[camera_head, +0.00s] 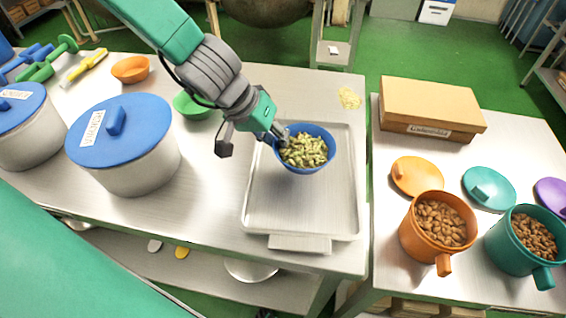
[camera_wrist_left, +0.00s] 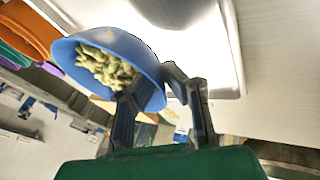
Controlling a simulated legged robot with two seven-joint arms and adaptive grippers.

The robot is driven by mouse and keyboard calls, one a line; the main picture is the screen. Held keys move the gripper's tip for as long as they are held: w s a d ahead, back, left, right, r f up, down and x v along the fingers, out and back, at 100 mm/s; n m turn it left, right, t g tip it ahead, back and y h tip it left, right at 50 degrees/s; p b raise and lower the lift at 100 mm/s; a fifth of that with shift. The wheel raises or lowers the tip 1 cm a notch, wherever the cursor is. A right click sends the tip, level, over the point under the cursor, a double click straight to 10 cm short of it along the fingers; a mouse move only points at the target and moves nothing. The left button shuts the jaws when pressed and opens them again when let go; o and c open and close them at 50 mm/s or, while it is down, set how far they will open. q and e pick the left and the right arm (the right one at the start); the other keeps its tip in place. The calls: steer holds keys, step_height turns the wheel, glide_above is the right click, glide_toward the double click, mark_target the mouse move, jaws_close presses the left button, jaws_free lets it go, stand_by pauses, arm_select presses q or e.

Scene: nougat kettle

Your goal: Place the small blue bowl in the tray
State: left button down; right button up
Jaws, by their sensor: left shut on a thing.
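The small blue bowl (camera_head: 331,163) holds pale green nuts. It shows over the upper part of the metal tray (camera_head: 259,205) in the head view. My left gripper (camera_head: 281,134) is shut on the bowl's left rim. The bowl also shows in the left wrist view (camera_wrist_left: 150,92), tilted in that picture, with the left gripper's fingers (camera_wrist_left: 160,90) at its rim. A dark shadow lies on the bright tray surface in the wrist view, and the bowl looks held above it. My right gripper is not in view.
Pots with blue lids (camera_head: 120,130) stand left of the tray. A green bowl (camera_head: 190,106) and an orange bowl (camera_head: 130,69) sit behind them. On the right table are a cardboard box (camera_head: 430,103), an orange mug (camera_head: 412,240) and a teal mug (camera_head: 508,256). The tray's lower part is bare.

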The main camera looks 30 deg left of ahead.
mark_target(279, 166)
arm_select(q)
steer(key=f, duration=0.1)
steer(key=f+b, duration=0.1)
steer(key=f, duration=0.2)
steer(key=shift+d+f+b, duration=0.15)
steer(key=shift+d+b, duration=0.2)
steer(key=shift+f, duration=0.25)
steer(key=shift+a, duration=0.2)
steer(key=shift+a, duration=0.1)
steer(key=c, duration=1.7)
jaws_free()
steer(key=shift+d, duration=0.2)
